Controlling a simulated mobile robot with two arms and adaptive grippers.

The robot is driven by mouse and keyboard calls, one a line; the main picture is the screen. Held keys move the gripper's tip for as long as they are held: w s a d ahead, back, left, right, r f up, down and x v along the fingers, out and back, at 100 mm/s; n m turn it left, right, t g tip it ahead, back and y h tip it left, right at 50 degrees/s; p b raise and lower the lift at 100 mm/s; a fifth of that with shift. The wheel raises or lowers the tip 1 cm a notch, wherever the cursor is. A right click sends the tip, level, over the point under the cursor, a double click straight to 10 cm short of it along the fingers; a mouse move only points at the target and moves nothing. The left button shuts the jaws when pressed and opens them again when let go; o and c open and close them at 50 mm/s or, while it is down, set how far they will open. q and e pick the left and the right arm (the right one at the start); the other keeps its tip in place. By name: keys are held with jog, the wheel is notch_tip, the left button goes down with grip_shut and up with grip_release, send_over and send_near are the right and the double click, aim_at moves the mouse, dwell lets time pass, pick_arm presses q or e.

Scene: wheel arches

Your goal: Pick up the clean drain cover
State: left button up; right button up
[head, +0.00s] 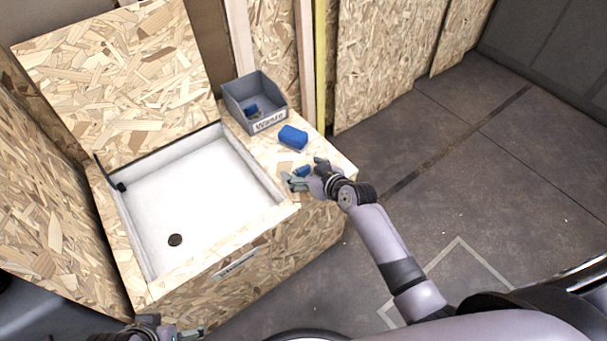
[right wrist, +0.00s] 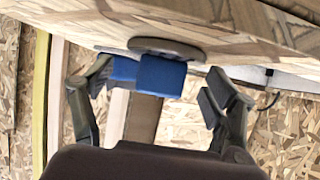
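A small blue block (head: 303,171) sits on the wooden ledge right of the white basin. In the right wrist view this blue block (right wrist: 162,76) stands on a grey round disc (right wrist: 168,48) lying against the wood; together they look like a drain cover with a blue grip. I cannot tell whether it is clean. My right gripper (head: 306,174) is open around the blue block, one finger on each side, with gaps visible in the wrist view (right wrist: 158,85). My left gripper (head: 178,331) is at the bottom edge, partly cut off; its opening is unclear.
The white basin (head: 205,185) has a dark round drain (head: 175,240). A larger blue block (head: 293,138) lies behind my right gripper. A grey labelled bin (head: 269,122) with a blue item inside stands at the ledge's back. Upright wooden panels enclose the left and back; floor at right is clear.

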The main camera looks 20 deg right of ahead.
jog(key=c, duration=1.4)
jog(key=shift+o, duration=0.2)
